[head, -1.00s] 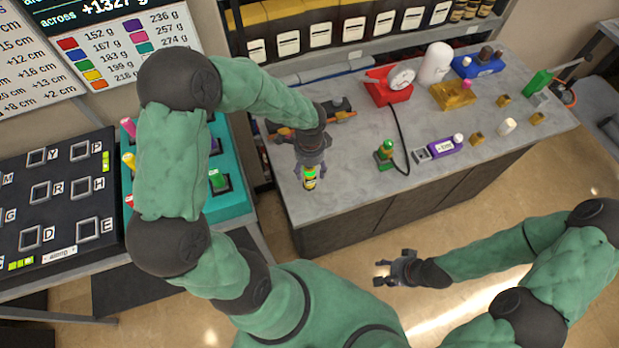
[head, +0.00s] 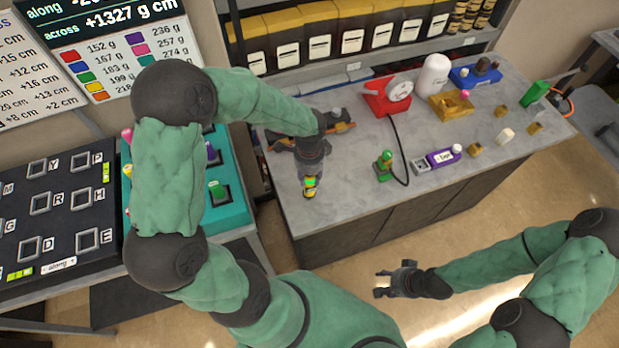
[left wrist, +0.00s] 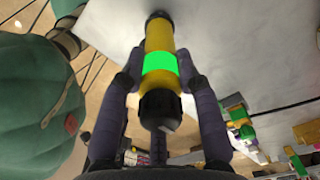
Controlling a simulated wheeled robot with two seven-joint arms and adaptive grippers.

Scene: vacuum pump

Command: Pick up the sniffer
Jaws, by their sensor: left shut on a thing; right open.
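The sniffer, as I take it, is a yellow cylinder with black ends and a glowing green band; it shows in the left wrist view (left wrist: 160,40) and, small, in the head view (head: 310,186). It is upright at the near left part of the grey bench (head: 345,172). My left gripper (head: 309,180) points down over it and is shut on it, with one finger on each side (left wrist: 160,85). I cannot tell whether its lower end touches the bench. My right gripper (head: 384,284) is open and empty, over the floor in front of the bench.
A red gauge unit (head: 387,97) with a black cable, a green-topped piece (head: 384,166) and a purple block (head: 441,158) stand to the right on the bench. A dark tool with orange parts (head: 340,127) lies behind my left gripper. A teal board (head: 233,205) is at left.

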